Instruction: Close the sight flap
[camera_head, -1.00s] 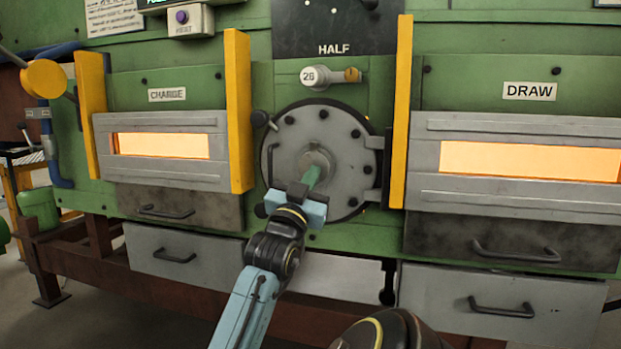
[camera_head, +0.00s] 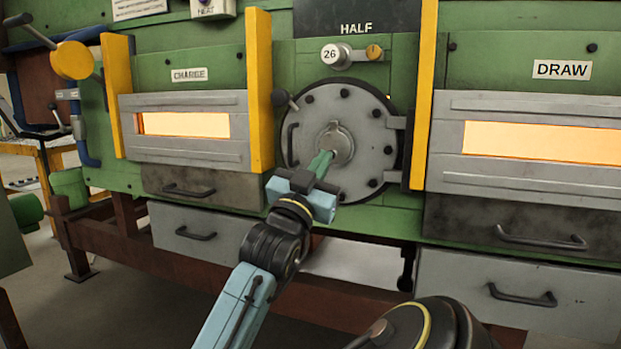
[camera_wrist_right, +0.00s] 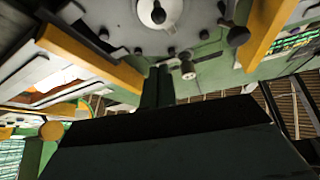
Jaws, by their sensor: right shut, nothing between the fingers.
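The round grey door (camera_head: 357,110) with bolts around its rim stands in the middle of the furnace front. A small round grey piece at its centre, which looks like the sight flap (camera_head: 338,140), sits on the door face. I cannot tell how far it covers the sight hole. My right gripper (camera_head: 321,163) is shut and empty. Its green fingertips are just below and left of the central piece, and I cannot tell whether they touch it. In the right wrist view, the central piece with a dark spot (camera_wrist_right: 159,13) is at the top edge, beyond the shut fingers. My left gripper is not in view.
Yellow posts (camera_head: 259,90) and (camera_head: 424,95) flank the round door. Glowing slots show in the CHARGE door (camera_head: 190,151) at left and the DRAW door (camera_head: 540,178) at right. A numbered knob (camera_head: 332,54) sits above. Handled drawers (camera_head: 190,220) lie below.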

